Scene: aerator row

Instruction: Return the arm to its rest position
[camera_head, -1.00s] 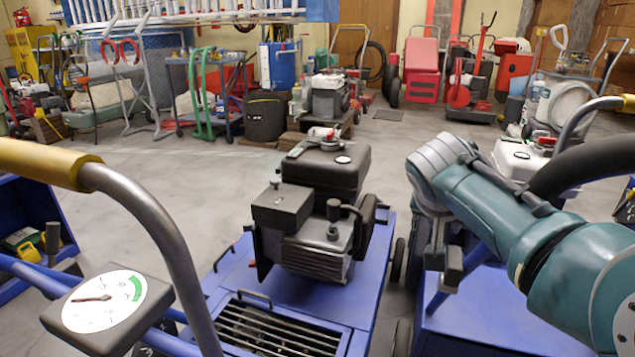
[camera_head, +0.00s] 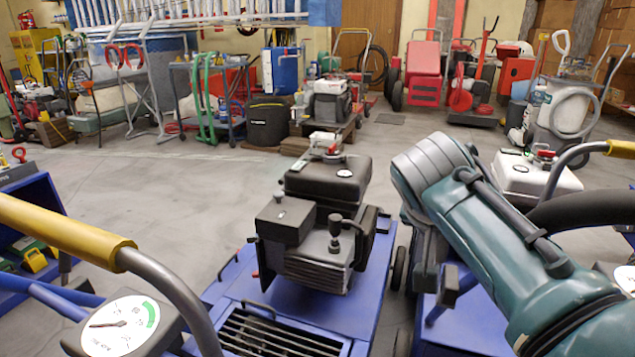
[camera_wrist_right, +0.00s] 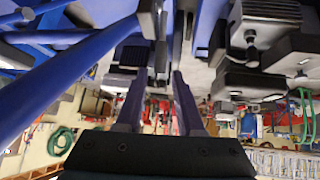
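My right arm (camera_head: 500,240), teal and grey, reaches in from the lower right of the head view and bends down at its grey wrist. My right gripper (camera_head: 441,287) hangs below that wrist, beside the middle blue machine, its fingers partly hidden and small. In the right wrist view two dark fingers of my right gripper (camera_wrist_right: 158,78) stand apart with nothing between them, so it is open and empty. My left gripper is not in view.
The middle blue aerator (camera_head: 285,310) with its black engine (camera_head: 318,220) stands left of my arm. A yellow-gripped handle (camera_head: 60,232) and a dial gauge (camera_head: 120,325) are at lower left. Another machine with a white tank (camera_head: 535,178) is behind my arm. Open floor (camera_head: 150,190) lies beyond.

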